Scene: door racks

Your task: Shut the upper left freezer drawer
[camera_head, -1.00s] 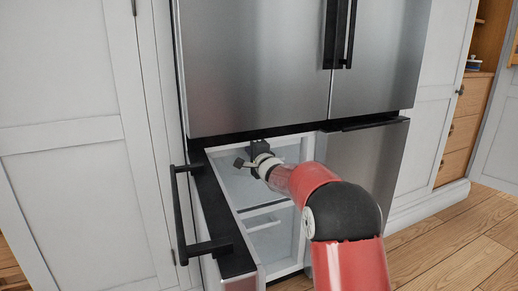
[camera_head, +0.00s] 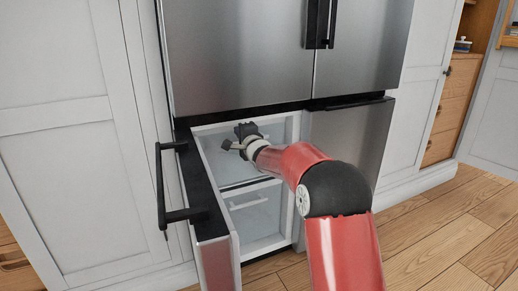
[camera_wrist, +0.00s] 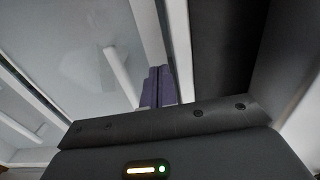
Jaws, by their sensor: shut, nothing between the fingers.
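The upper left freezer drawer (camera_head: 222,167) has a pale translucent front with white edges, behind the open left freezer door (camera_head: 209,212). How far out it stands is hard to tell. My gripper (camera_head: 243,130) is shut and empty at the top of this compartment, in front of the drawer, and my wrist hides part of it. In the wrist view the dark purple fingers (camera_wrist: 158,86) are together beside a clear panel (camera_wrist: 78,50) with a white bar (camera_wrist: 122,75). I cannot tell whether they touch it.
A lower drawer (camera_head: 258,216) with a white handle is below. The open door with its black handle (camera_head: 164,190) stands out at the left. The right freezer door (camera_head: 350,140) is shut. Wooden floor (camera_head: 430,235) is clear at the right.

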